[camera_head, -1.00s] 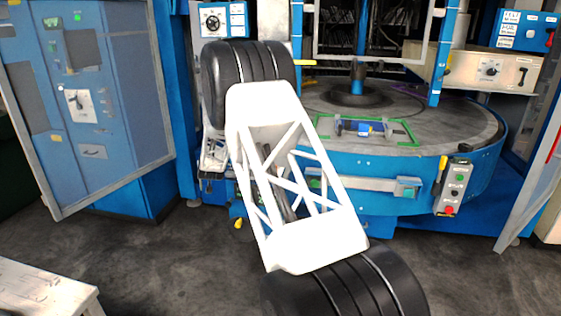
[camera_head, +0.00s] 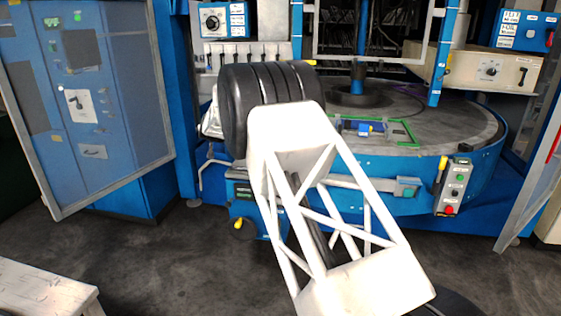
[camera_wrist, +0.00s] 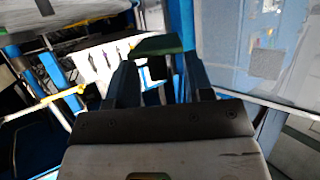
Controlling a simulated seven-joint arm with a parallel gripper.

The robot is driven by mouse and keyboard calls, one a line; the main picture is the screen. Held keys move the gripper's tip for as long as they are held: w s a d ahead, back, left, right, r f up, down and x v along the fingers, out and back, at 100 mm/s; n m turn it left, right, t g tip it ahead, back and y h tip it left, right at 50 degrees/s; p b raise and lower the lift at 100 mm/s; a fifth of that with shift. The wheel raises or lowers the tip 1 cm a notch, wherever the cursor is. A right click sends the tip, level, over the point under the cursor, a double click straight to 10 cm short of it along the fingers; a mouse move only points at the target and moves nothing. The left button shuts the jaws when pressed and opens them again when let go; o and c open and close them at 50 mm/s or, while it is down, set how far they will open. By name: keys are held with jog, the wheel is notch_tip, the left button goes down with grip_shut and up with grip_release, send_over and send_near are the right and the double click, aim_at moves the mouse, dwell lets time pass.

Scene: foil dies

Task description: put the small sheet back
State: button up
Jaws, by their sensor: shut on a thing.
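My gripper (camera_wrist: 158,72) shows in the wrist view with its two dark fingers apart. A small dark green sheet (camera_wrist: 157,45) lies across the fingertips, and my gripper is shut on it. In the head view my own arm hides the gripper and the sheet. A white row of upright slots or tabs (camera_head: 245,54) stands behind my arm at upper left of centre. In the wrist view a white slatted part (camera_wrist: 105,62) shows beyond and to the left of the fingers; I cannot tell whether the sheet touches it.
A round grey table (camera_head: 465,122) with a blue rim stands at right. On it lie a green frame (camera_head: 408,131) and a blue block (camera_head: 365,129). A control box with buttons (camera_head: 453,187) hangs at its front. A blue cabinet (camera_head: 80,100) stands at left.

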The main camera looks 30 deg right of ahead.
jog(key=shift+n+y, duration=0.3)
jog(key=shift+w+d+r, duration=0.1)
jog(key=shift+d+r, duration=0.05)
jog(key=shift+r, duration=0.85)
jog(key=shift+w+d+r, duration=0.1)
jog(key=shift+d+r, duration=0.1)
jog(key=shift+r, duration=0.75)
jog(key=shift+d+r, duration=0.15)
jog(key=shift+r, duration=0.85)
jog(key=shift+s+d+r+n+y, duration=0.5)
jog(key=shift+d+r+n+y, duration=0.7)
jog(key=shift+d+r, duration=3.15)
jog(key=s+d+f+n+y, duration=0.2)
jog(key=s+d+f, duration=0.4)
jog(key=d+f, duration=0.3)
jog(key=s+d+f+n+y, duration=0.2)
jog(key=s+d+f, duration=0.4)
jog(key=d+f, duration=0.4)
jog(key=shift+d+y, duration=0.7)
jog(key=shift+d, duration=0.35)
jog(key=shift+f, duration=0.1)
jog(key=shift+f, duration=0.15)
jog(key=shift+f, duration=3)
